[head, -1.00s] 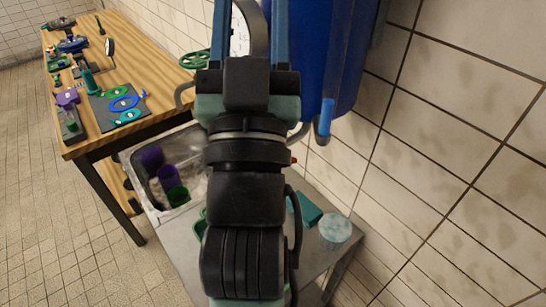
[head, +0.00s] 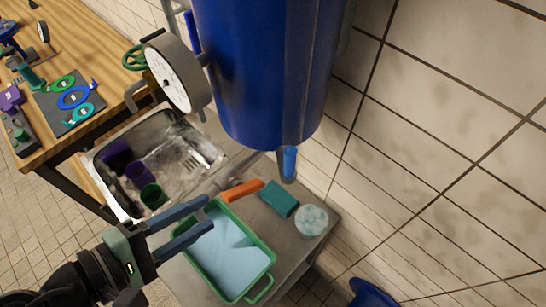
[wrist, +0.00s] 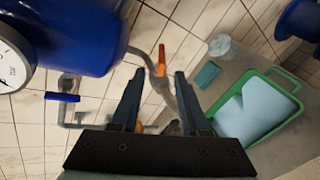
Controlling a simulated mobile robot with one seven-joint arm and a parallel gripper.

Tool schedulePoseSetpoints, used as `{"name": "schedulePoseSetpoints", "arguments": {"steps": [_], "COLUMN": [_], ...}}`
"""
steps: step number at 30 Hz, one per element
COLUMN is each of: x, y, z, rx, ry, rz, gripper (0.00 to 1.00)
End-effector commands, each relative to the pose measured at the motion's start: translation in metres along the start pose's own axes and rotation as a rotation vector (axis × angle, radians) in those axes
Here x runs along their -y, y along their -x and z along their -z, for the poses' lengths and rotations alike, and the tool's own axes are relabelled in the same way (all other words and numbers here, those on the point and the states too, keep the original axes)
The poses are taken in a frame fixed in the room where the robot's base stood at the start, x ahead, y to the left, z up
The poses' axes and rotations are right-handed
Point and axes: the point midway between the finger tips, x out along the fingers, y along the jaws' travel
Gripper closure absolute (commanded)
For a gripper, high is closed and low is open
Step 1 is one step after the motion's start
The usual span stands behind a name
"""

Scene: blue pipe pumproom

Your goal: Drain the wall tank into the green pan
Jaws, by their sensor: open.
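The blue wall tank (head: 265,70) hangs at the upper middle of the head view; it is at the upper left in the wrist view (wrist: 85,35). An orange lever handle (head: 242,190) is on the pipe below it. In the wrist view the handle (wrist: 162,61) appears between my fingertips, apart from them. The green pan (head: 262,249) stands on the grey bench below and holds a pale blue surface that looks like liquid; it is at the right in the wrist view (wrist: 208,114). My gripper (head: 209,213) is open and empty, its fingers over the pan's left edge.
A round gauge (head: 173,73) is beside the tank. A blue lever (wrist: 62,97) is on another pipe. A sink (head: 99,178) with cups is at left. A wooden table (head: 95,55) is beyond.

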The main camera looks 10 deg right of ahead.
Motion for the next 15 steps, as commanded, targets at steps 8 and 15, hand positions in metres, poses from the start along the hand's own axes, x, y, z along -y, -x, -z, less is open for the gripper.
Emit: {"name": "schedulePoseSetpoints", "arguments": {"steps": [8, 15], "x": [0.007, 0.001], "y": [-0.023, -0.070], "z": [0.000, -0.004], "rx": [0.014, 0.015], "ry": [0.005, 0.011], "rz": [0.003, 0.004], "gripper": [0.55, 0.55]}}
